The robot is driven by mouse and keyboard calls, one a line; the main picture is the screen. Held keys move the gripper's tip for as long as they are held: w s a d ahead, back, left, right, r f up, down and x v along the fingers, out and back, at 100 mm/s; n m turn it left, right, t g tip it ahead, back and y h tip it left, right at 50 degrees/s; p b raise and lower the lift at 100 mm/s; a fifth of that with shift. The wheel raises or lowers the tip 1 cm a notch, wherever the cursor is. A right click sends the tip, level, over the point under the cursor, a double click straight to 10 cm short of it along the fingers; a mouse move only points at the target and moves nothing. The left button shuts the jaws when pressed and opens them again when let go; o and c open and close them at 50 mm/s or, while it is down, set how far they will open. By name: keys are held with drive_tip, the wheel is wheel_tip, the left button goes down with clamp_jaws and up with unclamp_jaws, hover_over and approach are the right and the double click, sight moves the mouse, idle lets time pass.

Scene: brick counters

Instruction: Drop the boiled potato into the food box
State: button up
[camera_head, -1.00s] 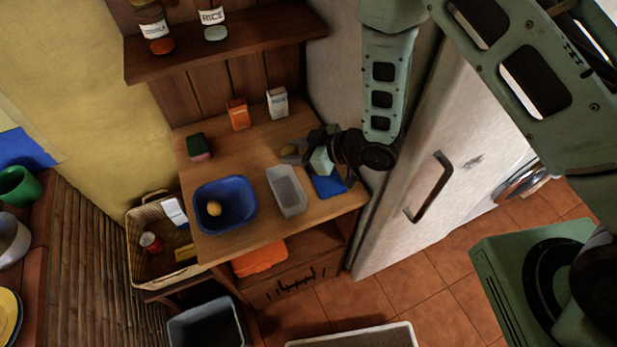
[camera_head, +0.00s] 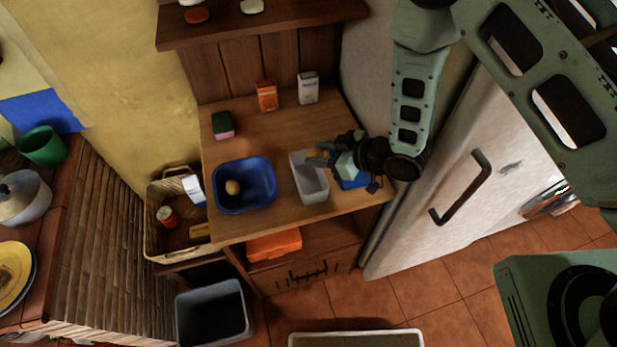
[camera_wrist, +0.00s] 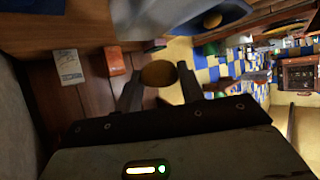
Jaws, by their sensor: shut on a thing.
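My gripper (camera_head: 322,155) is shut on a brownish-yellow boiled potato (camera_head: 315,155). The potato also shows between the two fingers in the wrist view (camera_wrist: 158,73). The food box appears to be the open, pale grey rectangular container (camera_head: 311,187) on the wooden counter. In the head view, the gripper and potato are at the box's far end, overlapping its back rim. The potato looks raised above the counter; whether it is fully over the opening I cannot tell. The gripper partly hides the back of the box.
A blue bowl (camera_head: 262,204) holding a yellow round item (camera_head: 233,187) stands left of the box. A sponge (camera_head: 223,125), an orange carton (camera_head: 266,96) and a white carton (camera_head: 308,88) stand behind. A blue item (camera_head: 354,182) lies right, near the fridge (camera_head: 430,170).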

drive_tip(key=o, duration=1)
drive_tip(key=shift+r+b, duration=1.5)
drive_tip(key=shift+r, duration=3.55)
drive_tip(key=s+d+r+m+g+h+b, duration=0.1)
drive_tip(key=s+d+g+h+b, duration=0.1)
drive_tip(key=s, duration=0.6)
drive_tip(key=s+d+r+m+g+h+b, duration=0.2)
drive_tip(key=s+d+h, duration=0.2)
drive_tip(key=s, duration=0.3)
drive_tip(key=s+d+r+m+g+h+b, duration=0.1)
drive_tip(key=s+d+h, duration=0.3)
drive_tip(key=s, duration=0.4)
drive_tip(key=shift+s+d+r+g+b, duration=0.3)
drive_tip(key=shift+r+g+b, duration=0.2)
drive_tip(key=shift+r+b, duration=0.15)
